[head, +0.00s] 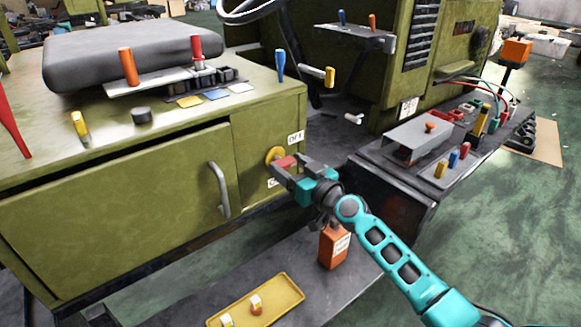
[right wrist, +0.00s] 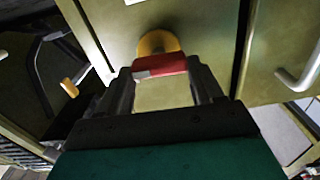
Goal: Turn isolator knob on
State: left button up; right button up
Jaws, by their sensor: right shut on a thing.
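The isolator knob is a red handle (head: 285,162) on a round yellow base (head: 272,154), mounted on the green cabinet's side panel between a white OFF label (head: 296,138) above and another white label (head: 273,183) below, partly hidden. My right gripper (head: 289,167) is at the knob, with its fingers on the red handle. In the right wrist view the red handle (right wrist: 160,66) lies across between the two fingertips (right wrist: 158,72), and the yellow base (right wrist: 157,42) shows behind it. My left gripper is not in view.
A grey cabinet door handle (head: 220,190) is left of the knob. An orange bottle (head: 333,246) and a yellow tray (head: 258,302) with small items stand on the dark step below. A blue-handled lever (head: 280,65) rises from the cabinet top. A dark side box (head: 390,165) is at right.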

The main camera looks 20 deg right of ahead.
jog(key=m, duration=0.2)
jog(key=shift+f+m+b, duration=0.1)
jog(key=shift+m+b, duration=0.2)
jog(key=shift+m, duration=0.1)
jog(key=m, duration=0.2)
jog(key=shift+d+m, duration=0.1)
jog(key=shift+m, duration=0.2)
jog(key=m, duration=0.3)
jog(key=shift+d+m+b, duration=0.1)
jog(key=shift+m+b, duration=0.2)
jog(key=shift+b, duration=0.1)
jog(key=m, duration=0.4)
jog(key=shift+f+m, duration=0.15)
jog(key=shift+m, duration=0.15)
jog(key=m, duration=0.3)
jog(key=shift+m, duration=0.3)
jog(key=shift+f, duration=0.1)
jog(key=o, duration=1.1)
jog(key=shift+c, duration=0.2)
